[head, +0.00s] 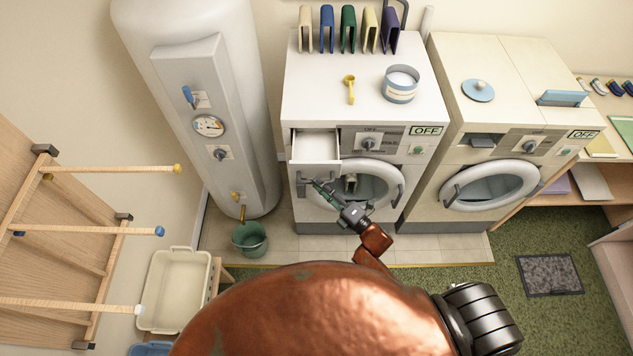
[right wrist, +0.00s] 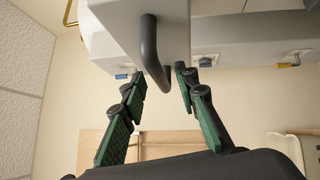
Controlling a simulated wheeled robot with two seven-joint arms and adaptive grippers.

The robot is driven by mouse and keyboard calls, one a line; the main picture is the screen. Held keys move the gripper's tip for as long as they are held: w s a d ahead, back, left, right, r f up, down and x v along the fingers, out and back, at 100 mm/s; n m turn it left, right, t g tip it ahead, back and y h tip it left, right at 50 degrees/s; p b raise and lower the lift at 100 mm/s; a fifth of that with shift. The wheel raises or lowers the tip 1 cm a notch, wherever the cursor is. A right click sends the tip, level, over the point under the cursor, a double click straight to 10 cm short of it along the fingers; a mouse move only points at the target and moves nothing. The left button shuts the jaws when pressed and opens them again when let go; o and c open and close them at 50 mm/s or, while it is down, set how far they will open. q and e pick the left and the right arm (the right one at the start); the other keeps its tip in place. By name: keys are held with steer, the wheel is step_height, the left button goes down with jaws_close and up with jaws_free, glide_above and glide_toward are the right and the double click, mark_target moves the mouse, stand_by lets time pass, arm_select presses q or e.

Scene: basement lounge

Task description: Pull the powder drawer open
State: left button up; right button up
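The powder drawer (head: 316,146) sits at the upper left of the left washing machine's front. It stands out from the machine, and its empty-looking white inside shows from above. In the right wrist view its white front (right wrist: 125,25) carries a dark grey bar handle (right wrist: 149,45). My right gripper (head: 316,184) is just below and in front of the drawer. In the right wrist view my right gripper (right wrist: 162,82) has its green-padded fingers spread, with the handle's lower end between the fingertips, closer to the right one. My left gripper is not in view.
The washing machine (head: 330,90) bears a yellow scoop (head: 350,88), a round tub (head: 400,84) and several coloured upright holders. A second machine (head: 490,110) stands to the right. A boiler (head: 190,60), a green bucket (head: 250,239) and a cream basket (head: 174,290) are on the left.

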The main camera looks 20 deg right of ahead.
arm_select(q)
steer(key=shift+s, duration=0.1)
arm_select(e)
steer(key=v, duration=0.9)
steer(key=shift+s+d, duration=0.15)
steer(key=shift+s, duration=0.15)
